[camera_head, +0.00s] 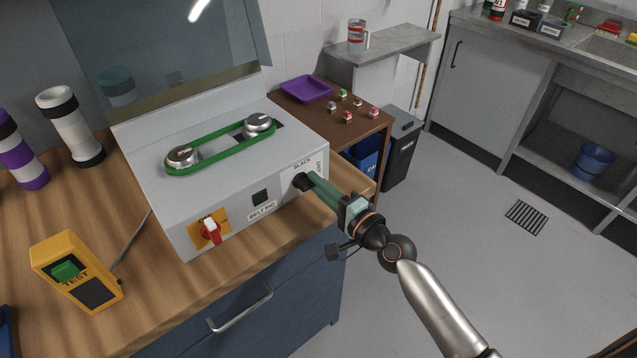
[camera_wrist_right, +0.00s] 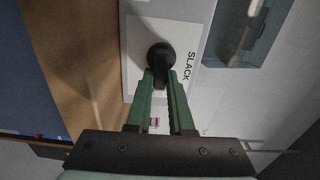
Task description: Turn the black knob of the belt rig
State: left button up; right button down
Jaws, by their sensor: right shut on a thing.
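The belt rig (camera_head: 215,165) is a pale grey box on the wooden bench, with a green belt (camera_head: 215,147) looped around two silver pulleys on top. My left gripper is out of view.
A red switch (camera_head: 211,231) on a yellow plate and a dark square button are on the rig's front. A yellow TEST box (camera_head: 76,270) and striped tubes (camera_head: 72,127) stand to the left. A brown side table with a purple tray (camera_head: 307,89) is behind.

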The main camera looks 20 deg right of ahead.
dwell(0.6)
jog(key=c, duration=0.8)
grip_release()
jog(key=b+v, duration=0.2)
jog(key=v, duration=1)
jog(key=shift+s+b, duration=0.2)
jog(key=shift+b, duration=0.1)
jog(key=s+a+f+n+g+h+p, duration=0.2)
jog(key=s+f+n+g, duration=0.1)
jog(key=s+f+n, duration=0.4)
jog(key=s+a+f+n+g+h+p, duration=0.1)
jog(key=s+a+f+n+g+p, duration=0.2)
jog(key=s+f+n, duration=0.3)
notch_tip(320, 180, down, 7)
jog(key=n+g, duration=0.1)
jog(key=n, duration=0.2)
jog(key=shift+s+f+g+h, duration=0.15)
jog(key=shift+s+g+h, duration=0.15)
jog(key=shift+s+h, duration=0.1)
